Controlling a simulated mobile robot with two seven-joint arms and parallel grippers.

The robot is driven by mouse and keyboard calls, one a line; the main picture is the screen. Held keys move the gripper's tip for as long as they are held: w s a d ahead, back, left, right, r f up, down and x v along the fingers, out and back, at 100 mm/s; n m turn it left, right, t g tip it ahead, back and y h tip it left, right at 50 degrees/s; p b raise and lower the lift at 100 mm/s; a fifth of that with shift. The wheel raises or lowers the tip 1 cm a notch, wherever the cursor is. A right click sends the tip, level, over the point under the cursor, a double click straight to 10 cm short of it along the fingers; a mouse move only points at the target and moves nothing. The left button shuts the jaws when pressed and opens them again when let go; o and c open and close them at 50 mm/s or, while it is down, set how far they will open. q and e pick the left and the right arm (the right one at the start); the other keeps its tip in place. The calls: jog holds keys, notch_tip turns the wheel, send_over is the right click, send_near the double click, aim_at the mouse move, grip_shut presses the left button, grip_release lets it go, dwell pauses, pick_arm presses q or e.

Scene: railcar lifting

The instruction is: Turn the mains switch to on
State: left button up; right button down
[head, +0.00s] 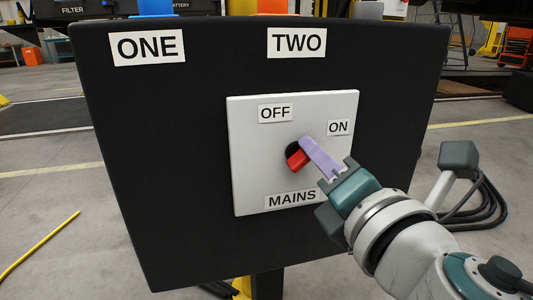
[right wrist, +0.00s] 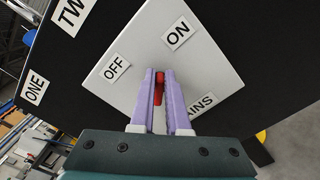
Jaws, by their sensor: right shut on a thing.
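The mains switch is a red knob (head: 297,157) on a dark round base, on a white panel (head: 250,180) marked OFF, ON and MAINS. My right gripper (head: 305,147) is at the knob, with its lilac fingers reaching in from the lower right. In the right wrist view the fingers (right wrist: 160,80) are shut on the red knob (right wrist: 159,88), which shows between them. In the head view the visible part of the knob sticks out to the lower left of the fingers. The fingers hide part of the knob, so its exact setting is hard to read. My left gripper is not in view.
The white panel sits on a large black box (head: 170,190) with labels ONE (head: 147,47) and TWO (head: 297,43) along its top. A yellow hose (head: 40,245) lies on the floor at the left. The floor around the box looks mostly clear.

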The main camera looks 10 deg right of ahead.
jog(key=shift+d+f+m, duration=0.1)
jog(key=shift+m, duration=0.9)
jog(key=c, duration=0.9)
grip_release()
jog(key=s+b, duration=0.2)
jog(key=s, duration=0.8)
jog(key=shift+d, duration=0.15)
